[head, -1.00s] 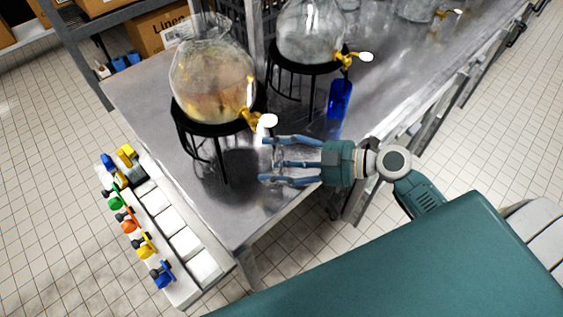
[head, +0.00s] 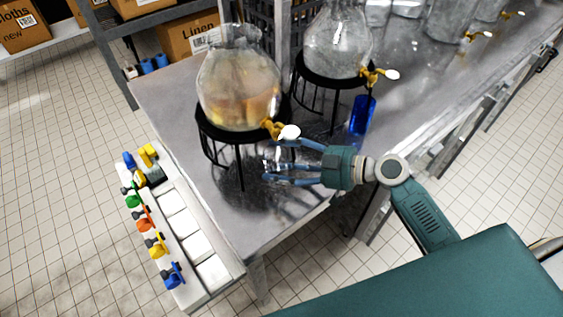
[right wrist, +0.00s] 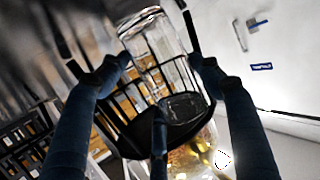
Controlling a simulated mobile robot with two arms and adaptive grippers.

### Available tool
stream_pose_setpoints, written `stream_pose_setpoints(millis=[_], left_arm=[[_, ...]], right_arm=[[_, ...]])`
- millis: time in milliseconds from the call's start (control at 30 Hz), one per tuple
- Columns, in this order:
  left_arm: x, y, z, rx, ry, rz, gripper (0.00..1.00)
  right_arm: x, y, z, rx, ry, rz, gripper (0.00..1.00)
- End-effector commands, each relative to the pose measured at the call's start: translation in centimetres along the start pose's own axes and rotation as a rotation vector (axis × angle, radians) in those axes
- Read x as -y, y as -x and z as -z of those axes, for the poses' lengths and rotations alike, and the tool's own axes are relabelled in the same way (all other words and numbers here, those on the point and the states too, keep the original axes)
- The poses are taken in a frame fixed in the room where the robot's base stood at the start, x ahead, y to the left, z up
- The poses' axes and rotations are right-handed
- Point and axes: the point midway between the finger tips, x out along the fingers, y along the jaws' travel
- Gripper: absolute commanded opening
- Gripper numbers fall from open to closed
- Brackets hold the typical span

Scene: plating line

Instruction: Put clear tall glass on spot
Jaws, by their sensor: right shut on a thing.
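My right gripper (head: 270,161) is shut on the clear tall glass (right wrist: 150,40). In the head view the glass is hard to make out between the fingers. In the right wrist view the fingers reach in around it, with a black stand behind. The gripper is over the metal table, just below the white-handled yellow tap (head: 280,130) of the near dispenser (head: 238,85). I cannot make out a marked spot. My left gripper is not in view.
The near dispenser stands on a black wire stand (head: 240,138) beside the gripper. A second dispenser (head: 337,42) and a blue glass (head: 362,115) stand further back. A white unit with coloured taps (head: 225,272) adjoins the table's left end.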

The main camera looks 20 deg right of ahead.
Motion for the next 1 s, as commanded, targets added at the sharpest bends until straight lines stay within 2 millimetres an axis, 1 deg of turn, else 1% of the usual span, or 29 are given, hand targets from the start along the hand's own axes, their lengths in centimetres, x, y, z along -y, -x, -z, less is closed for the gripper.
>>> stream_pose_setpoints(millis=[300, 333, 400, 433, 633, 767, 867, 967, 1000], left_arm=[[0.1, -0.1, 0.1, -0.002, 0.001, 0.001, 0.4], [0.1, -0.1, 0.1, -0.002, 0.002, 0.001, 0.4], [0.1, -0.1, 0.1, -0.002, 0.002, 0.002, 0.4], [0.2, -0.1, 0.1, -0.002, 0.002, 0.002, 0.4], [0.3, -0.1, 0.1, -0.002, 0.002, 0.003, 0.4], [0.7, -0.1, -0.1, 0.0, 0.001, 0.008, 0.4], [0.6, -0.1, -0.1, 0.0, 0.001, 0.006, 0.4], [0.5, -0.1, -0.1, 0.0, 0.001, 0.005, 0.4], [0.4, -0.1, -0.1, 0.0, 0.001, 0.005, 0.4]], right_arm=[[0.0, 0.0, 0.1, -0.002, 0.001, -0.001, 0.32], [0.0, 0.0, 0.1, -0.002, 0.001, -0.001, 0.7], [0.0, 0.0, 0.1, -0.002, 0.001, -0.001, 0.84], [0.0, 0.0, 0.1, -0.001, 0.001, -0.001, 0.86], [0.0, 0.0, 0.0, -0.001, 0.0, 0.0, 0.86], [0.0, 0.2, -0.1, 0.002, 0.0, 0.0, 0.86], [0.0, 1.2, -0.1, 0.003, -0.001, 0.0, 0.86], [0.0, 2.9, -0.2, 0.004, 0.0, 0.0, 0.86], [0.0, 3.8, -0.2, 0.005, -0.001, -0.001, 0.86]])
